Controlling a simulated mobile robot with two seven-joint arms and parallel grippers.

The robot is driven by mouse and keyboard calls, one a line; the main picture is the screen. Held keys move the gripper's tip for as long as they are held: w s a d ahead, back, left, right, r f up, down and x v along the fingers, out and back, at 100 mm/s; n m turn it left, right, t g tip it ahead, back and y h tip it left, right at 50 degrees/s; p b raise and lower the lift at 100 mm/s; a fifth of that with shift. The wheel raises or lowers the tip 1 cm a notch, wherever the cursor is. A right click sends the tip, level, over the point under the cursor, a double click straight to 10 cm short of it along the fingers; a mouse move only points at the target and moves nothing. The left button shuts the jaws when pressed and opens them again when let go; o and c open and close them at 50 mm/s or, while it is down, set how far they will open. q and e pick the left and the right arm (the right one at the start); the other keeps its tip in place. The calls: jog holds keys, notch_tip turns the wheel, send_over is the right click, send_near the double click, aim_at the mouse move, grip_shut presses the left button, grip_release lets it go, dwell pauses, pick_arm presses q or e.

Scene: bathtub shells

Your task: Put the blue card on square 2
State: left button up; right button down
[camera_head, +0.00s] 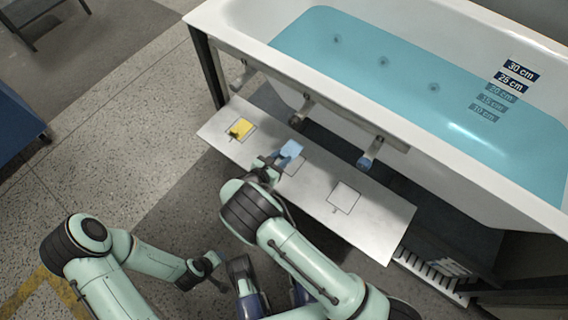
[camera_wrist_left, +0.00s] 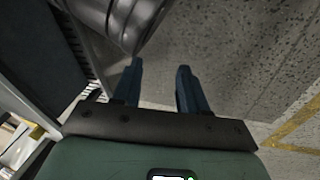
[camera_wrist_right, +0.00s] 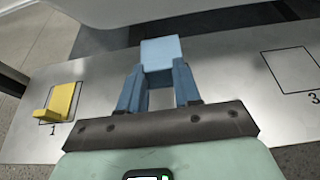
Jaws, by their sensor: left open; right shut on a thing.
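The light blue card (camera_head: 291,149) is over the middle of the white board (camera_head: 380,223), in front of the bathtub. My right gripper (camera_wrist_right: 159,85) is shut on the blue card (camera_wrist_right: 160,52), which stands up from its fingertips in the right wrist view. My left gripper (camera_wrist_left: 158,80) is open and empty, low over the floor, away from the board.
A yellow card piece (camera_head: 240,128) sits on square 1 at the board's left. Square 3 (camera_head: 344,197) is empty at the right. The white bathtub (camera_head: 420,130) with blue water stands behind, with several knobbed brackets (camera_head: 369,155) hanging over the board's far edge.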

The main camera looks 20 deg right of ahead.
notch_tip(320, 180, down, 7)
jog(key=shift+b, duration=1)
pick_arm(q)
jog(key=s+f+g, duration=0.1)
jog(key=s+f, duration=0.3)
jog(key=shift+s+a+g, duration=0.3)
pick_arm(e)
jog(key=shift+r, duration=0.1)
pick_arm(q)
jog(key=shift+s, duration=0.1)
pick_arm(e)
jog(key=shift+f, duration=0.25)
jog(key=c, duration=0.8)
grip_release()
pick_arm(q)
jog(key=shift+s+f, duration=0.2)
jog(key=shift+r, duration=0.1)
pick_arm(e)
jog(key=shift+r, duration=0.1)
